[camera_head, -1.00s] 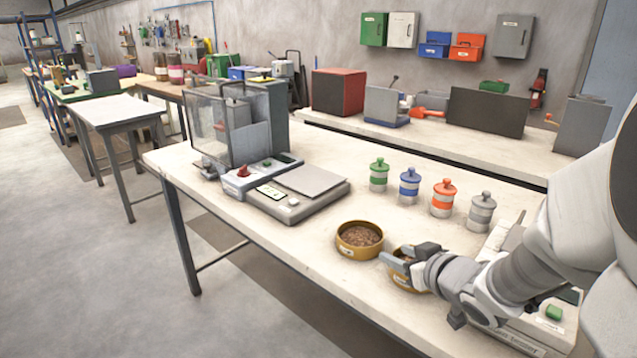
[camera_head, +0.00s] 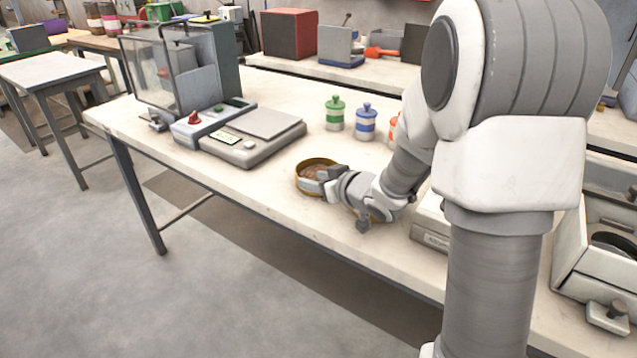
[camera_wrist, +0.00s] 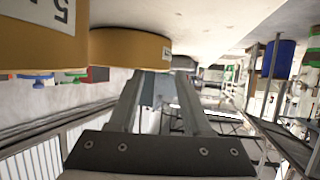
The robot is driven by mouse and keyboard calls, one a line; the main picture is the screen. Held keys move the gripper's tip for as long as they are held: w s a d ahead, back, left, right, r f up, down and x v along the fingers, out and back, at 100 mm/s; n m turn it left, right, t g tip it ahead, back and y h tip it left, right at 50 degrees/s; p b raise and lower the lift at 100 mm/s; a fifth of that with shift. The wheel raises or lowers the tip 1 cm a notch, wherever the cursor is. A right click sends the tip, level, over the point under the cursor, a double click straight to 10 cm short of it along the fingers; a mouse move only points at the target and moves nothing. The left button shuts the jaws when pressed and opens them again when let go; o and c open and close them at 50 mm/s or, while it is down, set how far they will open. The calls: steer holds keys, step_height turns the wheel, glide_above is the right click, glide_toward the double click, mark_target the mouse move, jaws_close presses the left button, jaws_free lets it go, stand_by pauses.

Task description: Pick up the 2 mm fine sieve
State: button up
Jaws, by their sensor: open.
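Two round brass-coloured sieves stand on the white bench. The left sieve (camera_head: 303,184) holds brown pellets, and my gripper (camera_head: 327,178) is low at its right front side. The second sieve is almost wholly hidden behind my wrist in the head view. The wrist view is upside down. There the near sieve (camera_wrist: 40,45) fills the upper left, with a cut-off label that looks like a "5". The farther sieve (camera_wrist: 120,48) is just beyond my fingertips (camera_wrist: 160,76); its label is too small to read. My gripper is open, with nothing between its fingers.
A scale (camera_head: 240,150) and a clear-walled machine (camera_head: 175,75) stand left of the sieves. Lidded jars, green (camera_head: 335,113) and blue (camera_head: 366,122), stand behind them. A grey-white case (camera_head: 610,235) is at the right. The bench front left of my gripper is clear.

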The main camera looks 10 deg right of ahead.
mark_target(302, 188)
steer(key=b+x, duration=0.1)
steer(key=x, duration=0.3)
steer(key=shift+a+b, duration=0.35)
steer(key=shift+a, duration=0.05)
steer(key=shift+w+a+f, duration=0.1)
steer(key=shift+w+f, duration=0.05)
steer(key=shift+w, duration=0.35)
jaws_close()
